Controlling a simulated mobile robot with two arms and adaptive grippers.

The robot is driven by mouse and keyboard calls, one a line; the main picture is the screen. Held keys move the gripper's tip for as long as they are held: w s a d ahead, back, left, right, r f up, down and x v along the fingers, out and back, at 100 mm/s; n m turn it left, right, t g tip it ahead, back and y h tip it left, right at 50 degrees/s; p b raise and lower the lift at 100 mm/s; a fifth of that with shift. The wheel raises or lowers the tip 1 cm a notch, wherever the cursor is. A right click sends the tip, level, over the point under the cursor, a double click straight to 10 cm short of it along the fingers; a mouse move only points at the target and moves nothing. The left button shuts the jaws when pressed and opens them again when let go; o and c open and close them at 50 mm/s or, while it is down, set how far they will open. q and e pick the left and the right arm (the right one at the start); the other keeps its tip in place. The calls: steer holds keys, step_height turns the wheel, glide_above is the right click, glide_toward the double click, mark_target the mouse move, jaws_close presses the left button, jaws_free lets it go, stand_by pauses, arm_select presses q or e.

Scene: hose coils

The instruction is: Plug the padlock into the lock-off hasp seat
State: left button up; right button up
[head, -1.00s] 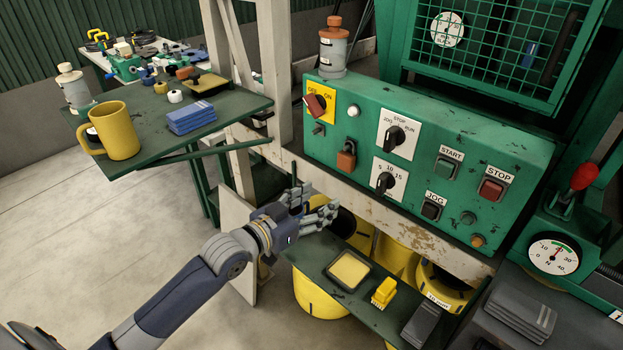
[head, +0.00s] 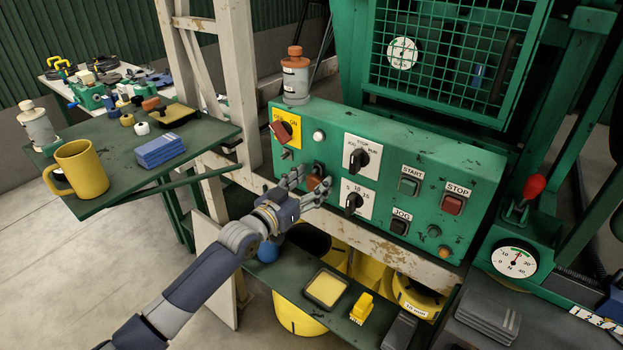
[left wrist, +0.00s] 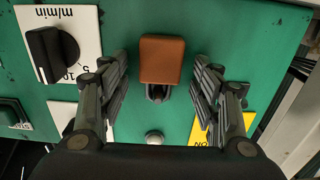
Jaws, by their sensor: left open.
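The orange-brown padlock (head: 318,184) hangs on the front of the green control panel, partly covered by my fingers in the head view. In the left wrist view the padlock (left wrist: 162,60) is upside down, with its dark shackle and holder just below its body. My left gripper (head: 308,185) is open at the panel. Its fingers stand on both sides of the padlock, with gaps on both sides in the left wrist view. A small grey fitting (head: 287,155) sits below the yellow switch plate (head: 287,127) with its red handle; I cannot tell whether it is the hasp seat. My right gripper is not in view.
A black knob (head: 353,203) on a white plate is close right of my fingers. A white button (head: 319,136) sits above the padlock. A shelf with a yellow tray (head: 326,289) lies below. A side table with a yellow mug (head: 80,170) stands left.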

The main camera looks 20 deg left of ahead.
mark_target(312, 181)
arm_select(q)
steer(key=shift+w+d, duration=0.1)
steer(key=shift+w, duration=0.15)
steer(key=c, duration=1.3)
steer(key=shift+o, duration=0.2)
steer(key=shift+s+p, duration=0.3)
steer(key=shift+s, duration=0.1)
steer(key=shift+s+a, duration=0.3)
steer(key=shift+s, duration=0.05)
steer(key=shift+p+v, duration=0.75)
steer(key=shift+v, duration=0.3)
